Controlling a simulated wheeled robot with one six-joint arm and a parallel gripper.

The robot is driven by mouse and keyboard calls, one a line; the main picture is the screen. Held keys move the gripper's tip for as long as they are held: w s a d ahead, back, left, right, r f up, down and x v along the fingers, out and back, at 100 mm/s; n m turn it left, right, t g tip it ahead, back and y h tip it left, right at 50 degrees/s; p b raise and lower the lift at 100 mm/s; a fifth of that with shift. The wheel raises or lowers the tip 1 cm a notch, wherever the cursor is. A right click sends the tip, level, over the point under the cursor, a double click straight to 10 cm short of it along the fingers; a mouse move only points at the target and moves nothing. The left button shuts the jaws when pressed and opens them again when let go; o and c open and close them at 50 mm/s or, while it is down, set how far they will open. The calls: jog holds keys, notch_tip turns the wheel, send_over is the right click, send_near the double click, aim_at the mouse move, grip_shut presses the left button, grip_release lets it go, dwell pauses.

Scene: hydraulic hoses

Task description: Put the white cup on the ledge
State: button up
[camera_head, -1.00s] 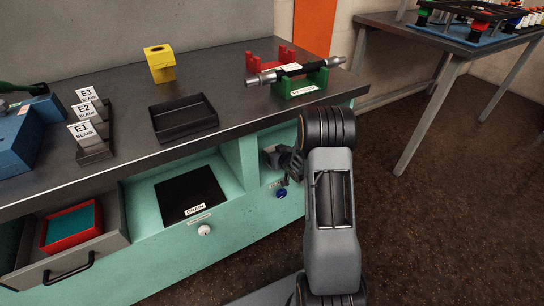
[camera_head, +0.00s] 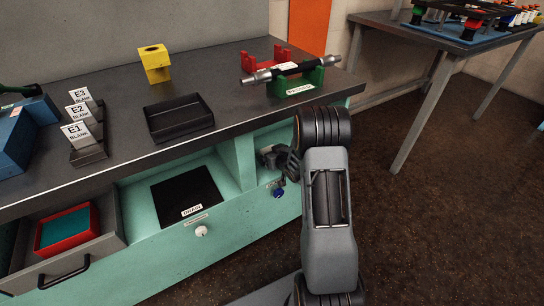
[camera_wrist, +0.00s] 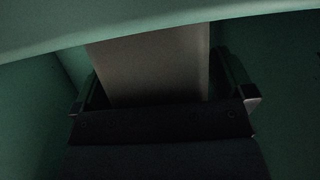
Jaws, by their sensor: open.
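My gripper (camera_head: 282,160) is at the mouth of a green compartment under the bench top, right of the drain recess. In the wrist view its two fingers (camera_wrist: 164,106) are spread wide, with green walls around them. A pale grey, flat-looking shape (camera_wrist: 150,65) shows between and beyond the fingers; it is too dark to tell if it is the white cup or a panel. No white cup can be made out clearly in the head view. A green recessed shelf (camera_head: 145,200) with a black mat labelled DRAIN (camera_head: 188,192) lies left of the gripper; I cannot tell if it is the ledge.
The dark bench top (camera_head: 235,90) holds a yellow block (camera_head: 155,64), a black tray (camera_head: 180,118) and a hose on a green stand (camera_head: 296,82). An open drawer (camera_head: 112,225) holds a red box (camera_head: 67,228). A white knob (camera_head: 201,231) and a blue knob (camera_head: 278,192) sit on the cabinet front.

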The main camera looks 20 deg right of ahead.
jog(key=p+v, duration=0.2)
jog(key=v, duration=0.9)
jog(key=s+a+r+m+g+h, duration=0.1)
jog(key=s+a+r+g+h, duration=0.35)
jog(key=r, duration=0.45)
jog(key=s+a+r+g+y, duration=0.1)
jog(key=s+a+r+g, duration=0.1)
jog(key=s+a, duration=0.3)
jog(key=s+a+r+g+y, duration=0.1)
jog(key=s+a+r+g, duration=0.2)
jog(key=s, duration=0.7)
jog(key=shift+a+r+g+y, duration=0.25)
jog(key=shift+a+g+y, duration=0.1)
jog(key=shift+a+g, duration=0.55)
jog(key=shift+a, duration=0.1)
